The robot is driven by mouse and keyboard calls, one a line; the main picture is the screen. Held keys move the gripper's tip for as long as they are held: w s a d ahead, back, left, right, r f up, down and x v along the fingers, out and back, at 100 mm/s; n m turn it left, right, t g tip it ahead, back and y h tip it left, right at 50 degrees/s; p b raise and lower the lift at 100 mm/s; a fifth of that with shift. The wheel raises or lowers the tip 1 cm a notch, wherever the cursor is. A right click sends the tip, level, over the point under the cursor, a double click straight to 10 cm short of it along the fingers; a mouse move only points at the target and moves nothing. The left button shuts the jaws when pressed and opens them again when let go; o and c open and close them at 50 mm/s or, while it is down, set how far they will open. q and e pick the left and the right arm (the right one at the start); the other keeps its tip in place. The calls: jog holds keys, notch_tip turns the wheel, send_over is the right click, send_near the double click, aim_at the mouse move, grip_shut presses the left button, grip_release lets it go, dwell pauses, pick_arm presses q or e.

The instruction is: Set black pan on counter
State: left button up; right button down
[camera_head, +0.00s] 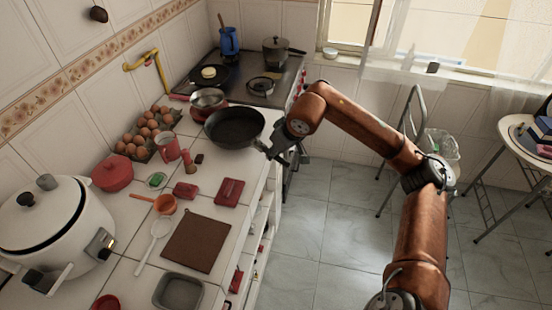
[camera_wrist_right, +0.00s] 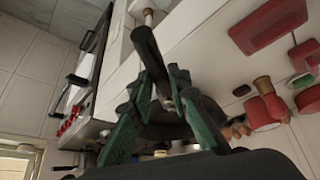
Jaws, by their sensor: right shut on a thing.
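The black pan (camera_head: 235,126) is a round dark frying pan at the right edge of the white tiled counter (camera_head: 125,225), near the stove. Its bowl looks level and faces up. I cannot tell whether its base touches the counter. My right gripper (camera_head: 271,150) comes from the right and is shut on the pan's handle, at the counter's edge. In the right wrist view the dark handle (camera_wrist_right: 147,45) sticks out between the green-grey fingers of my right gripper (camera_wrist_right: 158,88). The fingers partly hide the pan there. My left gripper is out of view.
A red-sided pot (camera_head: 208,99) stands close behind the pan. An egg tray (camera_head: 150,132), a red cup (camera_head: 167,148), a red box (camera_head: 229,192) and a brown board (camera_head: 199,242) lie nearby. The stove (camera_head: 255,75) is behind. Some bare tile shows between the items.

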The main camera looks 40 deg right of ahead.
notch_tip(320, 180, down, 3)
jog(key=shift+w+r+b, duration=0.1)
jog(key=shift+b, duration=0.25)
jog(key=shift+f, duration=0.2)
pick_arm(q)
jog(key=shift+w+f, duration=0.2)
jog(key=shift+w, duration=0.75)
pick_arm(e)
jog(key=c, duration=1.8)
grip_release()
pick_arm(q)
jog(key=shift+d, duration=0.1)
